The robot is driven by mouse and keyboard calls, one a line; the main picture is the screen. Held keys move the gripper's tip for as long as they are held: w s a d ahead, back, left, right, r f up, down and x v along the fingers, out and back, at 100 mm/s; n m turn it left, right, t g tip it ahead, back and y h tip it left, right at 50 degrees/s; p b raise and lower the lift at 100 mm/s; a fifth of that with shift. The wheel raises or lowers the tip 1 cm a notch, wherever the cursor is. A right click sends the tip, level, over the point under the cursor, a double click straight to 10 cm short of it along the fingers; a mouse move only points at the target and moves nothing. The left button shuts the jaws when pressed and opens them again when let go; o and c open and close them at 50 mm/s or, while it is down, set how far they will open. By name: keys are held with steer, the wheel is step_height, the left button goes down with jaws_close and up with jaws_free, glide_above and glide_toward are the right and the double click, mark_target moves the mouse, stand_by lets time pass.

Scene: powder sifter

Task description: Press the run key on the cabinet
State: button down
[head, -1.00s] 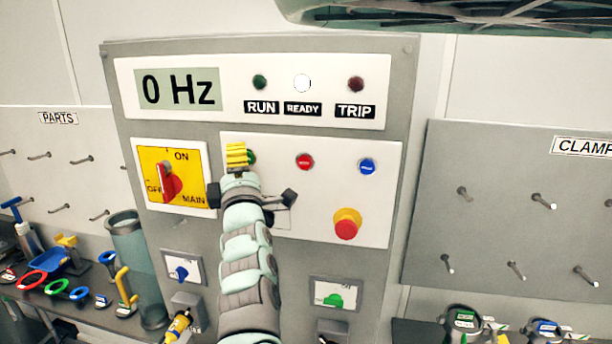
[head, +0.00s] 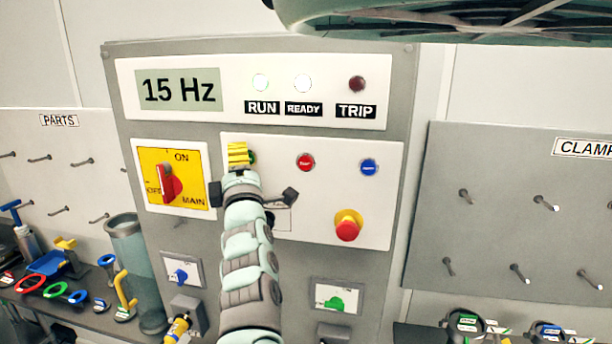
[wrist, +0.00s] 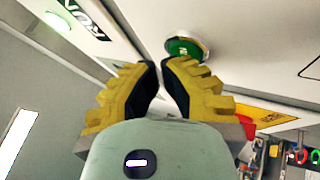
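The green run key (head: 252,157) is on the cabinet's white control panel (head: 290,211), mostly hidden by my gripper in the head view. It shows as a green button in a pale ring in the wrist view (wrist: 186,47). My gripper (head: 238,155) has yellow ribbed fingers, brought together with only a narrow gap and nothing between them. The fingertips are close beside the key in the wrist view (wrist: 159,64); I cannot tell if they touch it. The RUN lamp (head: 260,83) is lit pale green, and the display (head: 180,90) reads 15 Hz.
A red button (head: 305,162), a blue button (head: 369,167) and a red emergency knob (head: 347,226) are to the right. The red main switch (head: 168,183) is at left. The READY lamp (head: 302,83) is white; the TRIP lamp (head: 357,84) is dark.

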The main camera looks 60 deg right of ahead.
steer(key=shift+s+a, duration=0.1)
steer(key=shift+s, duration=0.05)
steer(key=shift+s+a, duration=0.3)
steer(key=shift+a, duration=0.3)
steer(key=a, duration=0.1)
steer(key=s+a, duration=0.1)
steer(key=a, duration=0.1)
steer(key=s+a, duration=0.1)
steer(key=shift+a, duration=0.3)
stand_by(0.4)
steer(key=shift+w, duration=0.1)
stand_by(0.5)
